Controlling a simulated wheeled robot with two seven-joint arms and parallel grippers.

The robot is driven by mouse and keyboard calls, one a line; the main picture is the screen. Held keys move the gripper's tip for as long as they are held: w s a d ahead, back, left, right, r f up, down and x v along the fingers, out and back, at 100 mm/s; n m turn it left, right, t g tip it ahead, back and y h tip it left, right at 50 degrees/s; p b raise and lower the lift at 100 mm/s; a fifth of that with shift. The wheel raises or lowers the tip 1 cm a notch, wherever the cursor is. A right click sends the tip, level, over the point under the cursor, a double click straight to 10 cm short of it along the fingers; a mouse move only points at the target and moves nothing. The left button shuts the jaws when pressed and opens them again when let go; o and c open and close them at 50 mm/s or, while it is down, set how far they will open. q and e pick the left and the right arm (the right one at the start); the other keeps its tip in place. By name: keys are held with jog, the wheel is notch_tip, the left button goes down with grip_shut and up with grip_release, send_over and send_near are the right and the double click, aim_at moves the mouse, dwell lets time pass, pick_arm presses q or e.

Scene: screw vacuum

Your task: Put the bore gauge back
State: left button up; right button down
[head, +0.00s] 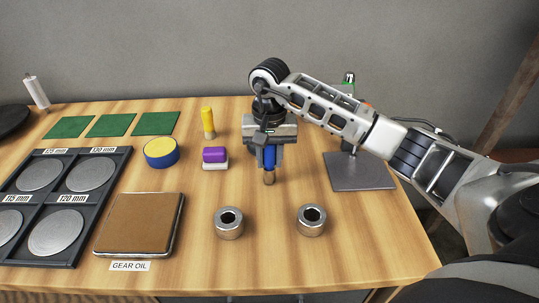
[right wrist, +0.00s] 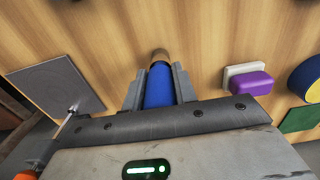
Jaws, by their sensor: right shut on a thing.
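The bore gauge, a blue cylinder with a brownish metallic end (head: 269,178), hangs about upright in my right gripper (head: 268,158). The right gripper is shut on its blue body, which also shows between the fingers in the right wrist view (right wrist: 158,88). The gauge's upper part is hidden by the gripper. I cannot tell how far its lower end is above the table. A stand with a flat grey base plate (head: 360,172) is to the right of the gripper; my arm hides part of its post. The plate also shows in the right wrist view (right wrist: 52,88). My left gripper is not in view.
Two metal rings (head: 229,224) (head: 311,220) stand in front of the gripper. A purple and white block (head: 215,155), a yellow-and-blue round tin (head: 161,152) and a yellow-topped piece (head: 208,122) are to its left. A brown pad (head: 140,224) and a dark disc tray (head: 104,211) lie farther left.

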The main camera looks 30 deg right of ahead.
jog(key=shift+f, duration=0.15)
jog(key=c, duration=1.1)
grip_release()
jog(key=shift+r, duration=0.35)
notch_tip(320, 180, up, 12)
jog(key=shift+f, duration=0.15)
